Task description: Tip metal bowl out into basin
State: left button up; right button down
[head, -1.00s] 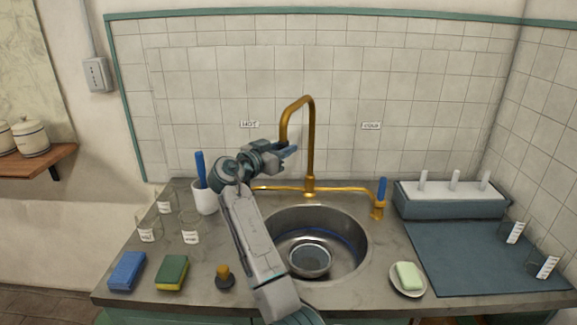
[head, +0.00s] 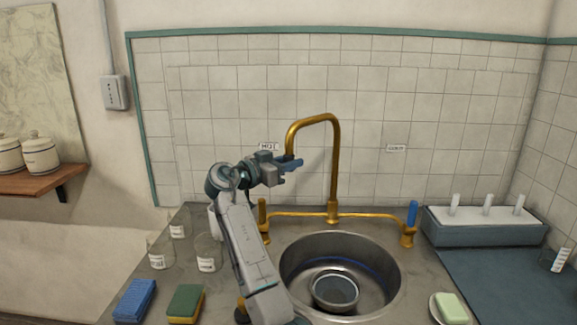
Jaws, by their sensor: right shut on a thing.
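The round metal bowl (head: 335,291) sits upright inside the sunken steel basin (head: 385,270). Its inside looks grey-blue; I cannot tell what it holds. My right gripper (head: 291,168) is up in front of the tiled wall, above and left of the basin. Its blue fingers are shut at the outlet end of the brass tap spout (head: 334,160), which points left. The exact contact is partly hidden. The gripper is well apart from the bowl. My left gripper does not show.
A brass tap handle (head: 262,215) and a blue-handled tap (head: 411,215) flank the spout. Glass beakers (head: 208,255), a blue sponge (head: 135,300) and a green-yellow sponge (head: 186,303) stand left. A soap dish (head: 437,308), blue mat (head: 500,285) and pegged rack (head: 480,227) are right.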

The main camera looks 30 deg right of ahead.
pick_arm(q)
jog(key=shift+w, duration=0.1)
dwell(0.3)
pick_arm(e)
jog(key=c, duration=1.1)
grip_release()
jog(key=shift+c, duration=0.2)
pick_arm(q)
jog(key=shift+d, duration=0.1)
pick_arm(e)
jog(key=shift+a, duration=0.25)
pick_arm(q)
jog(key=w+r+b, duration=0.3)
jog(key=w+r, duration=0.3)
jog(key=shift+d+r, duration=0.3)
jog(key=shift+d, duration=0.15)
pick_arm(e)
jog(key=s+a, duration=0.2)
jog(key=a, duration=0.8)
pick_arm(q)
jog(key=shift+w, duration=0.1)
